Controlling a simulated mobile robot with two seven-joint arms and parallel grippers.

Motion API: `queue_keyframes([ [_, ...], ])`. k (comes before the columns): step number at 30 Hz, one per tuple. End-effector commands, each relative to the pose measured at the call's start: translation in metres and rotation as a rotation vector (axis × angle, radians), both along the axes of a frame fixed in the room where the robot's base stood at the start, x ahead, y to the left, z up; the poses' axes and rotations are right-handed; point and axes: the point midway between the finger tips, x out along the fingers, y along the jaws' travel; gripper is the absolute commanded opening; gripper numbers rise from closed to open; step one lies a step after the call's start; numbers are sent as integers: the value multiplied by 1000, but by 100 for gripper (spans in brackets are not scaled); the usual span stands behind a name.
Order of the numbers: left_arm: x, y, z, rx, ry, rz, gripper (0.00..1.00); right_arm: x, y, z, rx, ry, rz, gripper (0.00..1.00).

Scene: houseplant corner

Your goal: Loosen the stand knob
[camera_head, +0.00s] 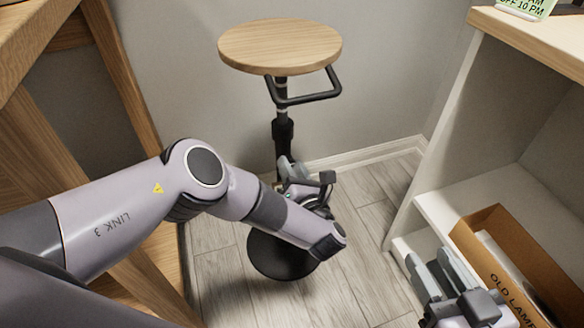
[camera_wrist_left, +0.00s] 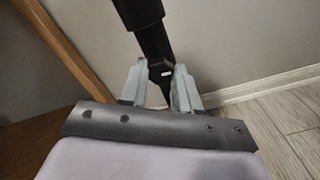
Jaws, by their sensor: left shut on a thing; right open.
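The stand has a round wooden top (camera_head: 280,46), a black post (camera_head: 282,132) with a collar and a round black base (camera_head: 268,262) on the floor. My left gripper (camera_head: 288,170) is at the post below the collar. In the left wrist view its two grey fingers (camera_wrist_left: 162,84) are shut on the dark stand knob (camera_wrist_left: 161,70), one on each side, with the post (camera_wrist_left: 153,40) behind. In the head view the knob is hidden by my gripper and wrist. My right gripper (camera_head: 442,268) is open and empty at the lower right, before the shelf.
A black loop handle (camera_head: 310,98) juts out under the stand's top. A white shelf unit (camera_head: 455,150) on the right holds an open cardboard box (camera_head: 500,285) marked "OLD LAMP". Wooden furniture (camera_head: 125,90) stands close on the left. Bare floor (camera_head: 355,255) lies between.

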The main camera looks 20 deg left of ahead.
Motion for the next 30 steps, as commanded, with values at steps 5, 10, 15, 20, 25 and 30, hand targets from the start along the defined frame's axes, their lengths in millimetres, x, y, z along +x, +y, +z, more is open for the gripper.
queue_keyframes([
  [5, -1, -4, 0, -24, -13, -7, 1, 0, 0, 0, 0, 0, 0, 43],
  [10, -1, -4, 0, -29, -16, -6, 1, 0, 0, 0, 0, 0, 0, 43],
  [15, -1, -4, 0, -29, -16, -6, 1, 0, 0, 0, 0, 0, 0, 43],
  [20, -1, -3, 0, -28, -15, -5, 57, 0, 0, 0, 0, 0, 0, 43],
  [25, -1, -2, 0, -27, -16, -3, 57, 0, 0, 0, 0, 0, 0, 43],
  [30, -3, -3, 1, -27, -16, -3, 57, 0, 0, 2, 3, 1, 0, 43],
])
